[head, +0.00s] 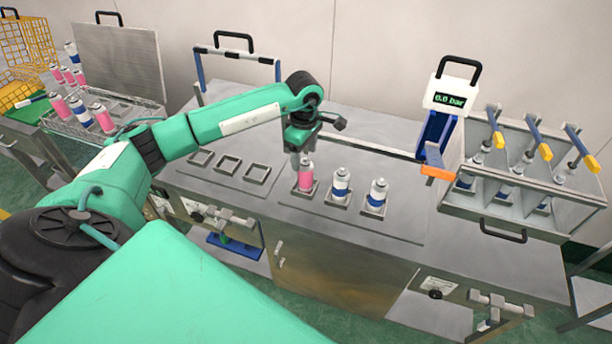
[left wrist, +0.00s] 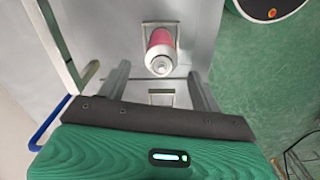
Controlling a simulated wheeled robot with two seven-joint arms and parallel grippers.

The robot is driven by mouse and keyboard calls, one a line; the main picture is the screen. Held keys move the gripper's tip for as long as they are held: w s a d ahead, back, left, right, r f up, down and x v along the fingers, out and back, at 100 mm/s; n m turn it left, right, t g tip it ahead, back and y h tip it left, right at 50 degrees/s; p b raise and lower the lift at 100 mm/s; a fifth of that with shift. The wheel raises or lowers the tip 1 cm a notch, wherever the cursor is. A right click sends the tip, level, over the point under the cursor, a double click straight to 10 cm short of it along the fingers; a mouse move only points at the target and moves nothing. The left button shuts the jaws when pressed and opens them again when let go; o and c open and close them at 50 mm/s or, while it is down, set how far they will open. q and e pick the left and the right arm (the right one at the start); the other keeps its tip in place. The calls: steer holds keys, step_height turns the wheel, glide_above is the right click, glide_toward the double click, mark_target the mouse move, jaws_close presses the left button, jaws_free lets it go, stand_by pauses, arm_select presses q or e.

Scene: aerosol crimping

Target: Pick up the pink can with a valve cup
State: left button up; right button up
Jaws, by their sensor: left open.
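A pink can (head: 305,176) with a pale valve top stands upright in a square holder on the grey bench, leftmost of a row of three. My left gripper (head: 297,150) is just above and behind it in the head view. In the left wrist view the pink can (left wrist: 161,50) stands beyond the fingertips, roughly in line with the gap. The left gripper (left wrist: 158,82) is open, with nothing between its fingers. My right gripper is not seen in either view.
Two white-and-blue cans (head: 341,186) and (head: 377,196) stand right of the pink can. Three empty square holders (head: 228,165) are to the left. A pressure display (head: 448,100) and a compartmented box (head: 510,205) stand at the right. A wire basket (head: 125,110) holds more cans.

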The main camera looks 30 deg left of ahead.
mark_target(304, 170)
arm_select(q)
step_height(304, 170, down, 2)
steer(key=shift+f+p, duration=0.25)
steer(key=shift+p, duration=0.4)
step_height(304, 170, down, 4)
steer(key=shift+d+p, duration=0.1)
steer(key=shift+p, duration=1.05)
steer(key=shift+f, duration=0.3)
steer(key=c, duration=1.3)
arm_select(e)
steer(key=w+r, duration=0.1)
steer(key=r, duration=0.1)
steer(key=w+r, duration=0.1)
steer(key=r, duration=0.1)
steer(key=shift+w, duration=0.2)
arm_select(q)
steer(key=shift+o, duration=0.2)
steer(key=shift+r, duration=0.1)
